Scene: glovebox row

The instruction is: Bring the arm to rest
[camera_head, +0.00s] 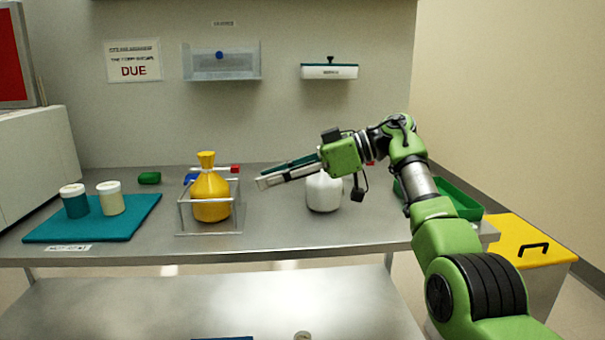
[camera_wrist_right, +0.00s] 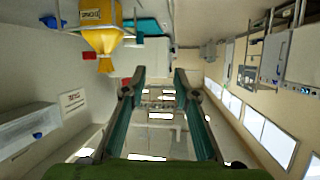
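My right arm reaches in from the right in the head view. Its gripper (camera_head: 270,174) is held above the bench, pointing left, with the fingertips just right of the yellow bottle (camera_head: 210,196). In the wrist view the two fingers of the right gripper (camera_wrist_right: 159,74) stand apart with nothing between them. The yellow bottle also shows in the wrist view (camera_wrist_right: 100,38), upside down and off to one side. It stands in a clear-sided frame (camera_head: 208,233). My left gripper is in neither view.
A white bottle (camera_head: 323,194) stands below my right wrist. A teal mat (camera_head: 90,229) holds two lidded jars at the left. A green tray (camera_head: 465,204) lies behind my arm, beside a yellow-lidded bin (camera_head: 520,240). The bench's front middle (camera_head: 300,235) is clear.

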